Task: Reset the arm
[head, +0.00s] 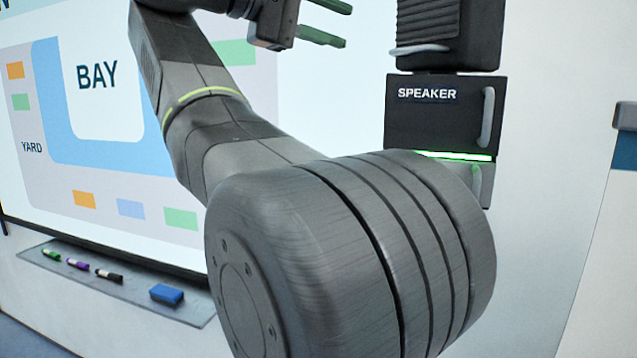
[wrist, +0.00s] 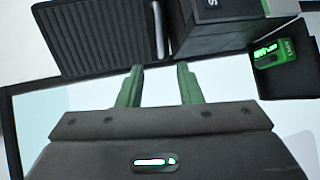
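My gripper (head: 322,22) shows at the top middle of the head view, cut off by the frame's upper edge. Its two green fingers point right, toward the speaker, and stand apart with a gap between them. In the wrist view my gripper (wrist: 158,88) has its green fingers spread, with nothing seen between them. My dark grey arm fills the middle of the head view and hides part of the board and wall.
A dark box labelled SPEAKER (head: 425,125) is on the wall right of my arm. A whiteboard (head: 140,185) stands left, with a tray (head: 60,268) holding markers and a blue eraser (head: 166,294). In the wrist view, a ribbed dark unit (wrist: 100,35) and a green device (wrist: 275,55) lie beyond the fingers.

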